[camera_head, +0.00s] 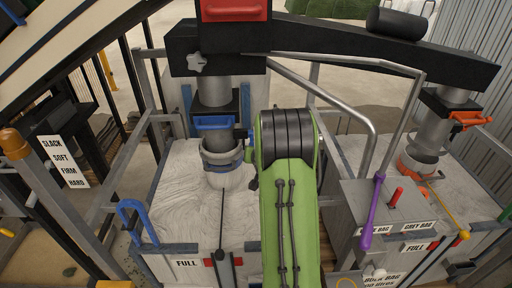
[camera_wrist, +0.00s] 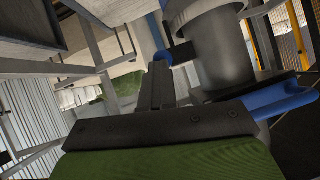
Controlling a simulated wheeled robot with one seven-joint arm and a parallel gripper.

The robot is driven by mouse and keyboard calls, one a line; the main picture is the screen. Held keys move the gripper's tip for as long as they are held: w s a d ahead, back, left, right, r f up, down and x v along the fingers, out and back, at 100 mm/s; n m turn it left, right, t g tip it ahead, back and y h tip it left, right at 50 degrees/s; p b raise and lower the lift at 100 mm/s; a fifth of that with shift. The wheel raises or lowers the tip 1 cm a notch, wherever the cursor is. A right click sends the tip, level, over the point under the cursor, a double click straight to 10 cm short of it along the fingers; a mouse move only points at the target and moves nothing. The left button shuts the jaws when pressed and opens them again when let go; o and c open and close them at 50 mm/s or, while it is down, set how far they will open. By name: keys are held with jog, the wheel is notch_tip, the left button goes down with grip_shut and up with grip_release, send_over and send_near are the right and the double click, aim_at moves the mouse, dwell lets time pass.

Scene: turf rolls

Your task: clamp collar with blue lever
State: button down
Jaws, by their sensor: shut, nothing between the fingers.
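In the head view a grey clamp collar (camera_head: 222,160) with blue parts sits around the lower end of the left spout, at the mouth of a pale bag (camera_head: 230,181). Its lever cannot be made out clearly. A separate blue handle (camera_head: 214,122) is on the spout above it. My gripper (camera_wrist: 158,84) is shut and empty in the wrist view, its narrow dark fingers beside a grey spout cylinder (camera_wrist: 222,50). A blue rounded part (camera_wrist: 161,54) appears near the fingertips; contact cannot be told.
A right spout has an orange collar (camera_head: 415,165) and orange handle (camera_head: 470,118). A bent metal tube (camera_head: 350,105) and a control box (camera_head: 388,212) with a purple lever (camera_head: 372,212) stand right of my arm. Frame posts surround the left bag.

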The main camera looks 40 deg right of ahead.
notch_tip(320, 180, down, 9)
jog(key=w+t+h+b, duration=0.1)
jog(key=t+b, duration=0.1)
jog(key=b, duration=1.7)
jog(key=shift+d+h, duration=0.15)
jog(key=shift+h, duration=0.25)
jog(key=shift+r, duration=0.1)
